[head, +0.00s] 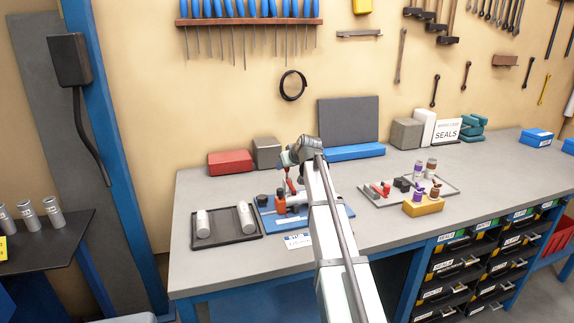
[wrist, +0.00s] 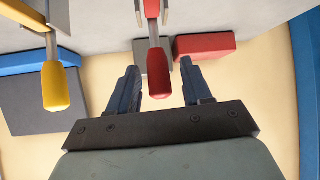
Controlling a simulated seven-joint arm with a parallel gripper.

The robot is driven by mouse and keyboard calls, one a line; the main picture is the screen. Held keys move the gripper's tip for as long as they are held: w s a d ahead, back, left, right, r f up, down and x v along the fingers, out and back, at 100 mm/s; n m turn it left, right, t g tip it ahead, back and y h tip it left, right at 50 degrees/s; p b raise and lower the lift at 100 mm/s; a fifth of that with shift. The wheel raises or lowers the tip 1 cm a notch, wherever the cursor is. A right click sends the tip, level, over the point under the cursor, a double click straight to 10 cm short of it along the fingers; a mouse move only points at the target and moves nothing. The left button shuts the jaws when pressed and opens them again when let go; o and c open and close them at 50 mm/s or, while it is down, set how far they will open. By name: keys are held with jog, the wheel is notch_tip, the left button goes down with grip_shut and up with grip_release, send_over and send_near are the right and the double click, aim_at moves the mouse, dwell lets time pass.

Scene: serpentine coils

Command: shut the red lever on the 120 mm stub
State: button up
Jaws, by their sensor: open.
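In the wrist view a red lever (wrist: 158,78) with a rounded grip lies between the two fingers of my gripper (wrist: 160,67). The gripper is open, with a visible gap on each side of the lever. The lever's metal arm runs up to the picture's top edge, where its pivot and stub are cut off. In the head view my gripper (head: 290,180) is over the blue board (head: 335,218), partly hidden by my own wrist and arm. I cannot read which stub is the 120 mm one.
A yellow lever (wrist: 56,85) stands left of my gripper in the wrist view. In the head view a dark tray (head: 226,238) with silver cylinders is left of the board, and a grey tray (head: 375,199) and yellow block (head: 424,208) are right. A red block (head: 230,163) stands behind.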

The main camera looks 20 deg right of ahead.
jog(key=shift+r, duration=0.1)
jog(key=v, duration=1.3)
jog(key=shift+s+r, duration=0.2)
jog(key=shift+s, duration=0.05)
